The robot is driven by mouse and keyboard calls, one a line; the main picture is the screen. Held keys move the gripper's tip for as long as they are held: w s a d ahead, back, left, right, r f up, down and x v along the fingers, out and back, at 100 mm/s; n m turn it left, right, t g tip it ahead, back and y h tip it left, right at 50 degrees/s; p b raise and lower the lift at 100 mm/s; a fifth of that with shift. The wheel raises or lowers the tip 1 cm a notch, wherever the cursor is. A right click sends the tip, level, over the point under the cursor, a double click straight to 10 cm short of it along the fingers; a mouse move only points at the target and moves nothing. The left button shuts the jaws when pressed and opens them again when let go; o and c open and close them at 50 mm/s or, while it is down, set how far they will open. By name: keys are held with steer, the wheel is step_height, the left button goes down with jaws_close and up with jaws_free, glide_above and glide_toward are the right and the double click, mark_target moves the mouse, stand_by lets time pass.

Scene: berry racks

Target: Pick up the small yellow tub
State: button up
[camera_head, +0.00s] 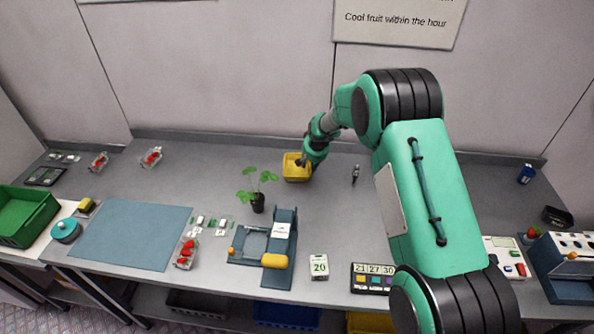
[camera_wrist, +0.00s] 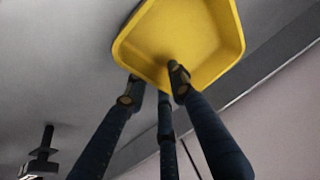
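The small yellow tub (camera_head: 292,175) sits at the back middle of the grey bench, with its open side up. It fills the top of the wrist view (camera_wrist: 205,35) and looks empty inside. My gripper (camera_head: 304,162) is at the tub's right side, with its fingers drawn together at the rim. In the wrist view my gripper (camera_wrist: 160,88) straddles the near wall: one fingertip is inside the tub and two fingers are outside it. The outer tips are partly hidden by the wall. I cannot tell whether the tub's base touches the bench.
A potted plant (camera_head: 258,202) stands in front and left of the tub. A small dark upright object (camera_head: 355,174) stands to its right. A blue-grey fixture with a yellow roller (camera_head: 275,261) is nearer the front. The bench behind the tub is clear up to the wall.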

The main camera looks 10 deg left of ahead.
steer(key=shift+f, duration=0.15)
jaws_close()
stand_by(0.5)
steer(key=shift+r, duration=0.55)
step_height(320, 180, up, 3)
steer(key=shift+r+p, duration=0.15)
steer(key=shift+p, duration=0.25)
steer(key=s+d, duration=0.1)
steer(key=s, duration=0.4)
steer(key=s+d, duration=0.2)
steer(key=s, duration=0.3)
steer(key=s+d+r+p, duration=0.1)
steer(key=s, duration=0.4)
steer(key=shift+s+d, duration=0.2)
steer(key=shift+d, duration=0.05)
